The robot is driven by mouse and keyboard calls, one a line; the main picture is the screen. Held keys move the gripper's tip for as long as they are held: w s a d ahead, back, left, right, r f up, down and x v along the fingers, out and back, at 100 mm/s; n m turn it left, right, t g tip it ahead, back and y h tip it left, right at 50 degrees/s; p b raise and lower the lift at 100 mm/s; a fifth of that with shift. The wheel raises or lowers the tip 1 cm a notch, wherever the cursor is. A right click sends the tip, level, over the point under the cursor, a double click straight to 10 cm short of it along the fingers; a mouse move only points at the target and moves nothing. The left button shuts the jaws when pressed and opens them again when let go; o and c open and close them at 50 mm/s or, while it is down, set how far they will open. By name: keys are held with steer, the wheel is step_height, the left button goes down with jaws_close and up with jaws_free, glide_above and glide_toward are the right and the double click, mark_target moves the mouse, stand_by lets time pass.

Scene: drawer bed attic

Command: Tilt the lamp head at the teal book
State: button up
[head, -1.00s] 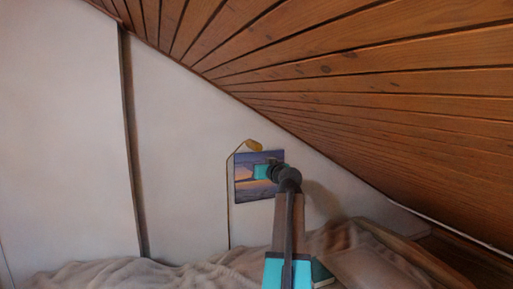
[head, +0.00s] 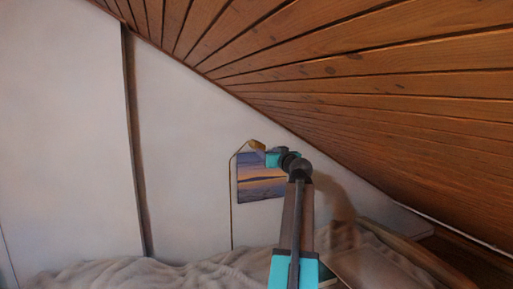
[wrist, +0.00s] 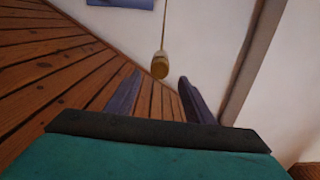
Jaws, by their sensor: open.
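The lamp has a yellow-brown head (head: 256,145) on a thin curved stem (head: 231,200) against the white wall. In the wrist view the lamp head (wrist: 160,66) hangs from its stem, just beyond and between my fingertips. My gripper (wrist: 159,82) is open, with its two dark fingers apart and nothing between them. In the head view my gripper (head: 270,157) is just right of the lamp head; whether they touch cannot be told. A dark teal edge (head: 328,282) shows on the bed beside my arm, perhaps the book; the rest is hidden.
A sunset picture (head: 260,180) hangs on the wall behind the lamp. The sloped wooden ceiling (head: 380,90) comes down low on the right, above my arm. A rumpled beige blanket (head: 130,277) covers the bed below. The wall at left is clear.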

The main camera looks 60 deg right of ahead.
mark_target(257, 146)
steer(key=p+x, duration=0.3)
steer(key=x, duration=0.7)
steer(key=shift+w+d+r, duration=0.1)
steer(key=shift+w, duration=0.1)
steer(key=shift+x, duration=0.85)
steer(key=c, duration=1)
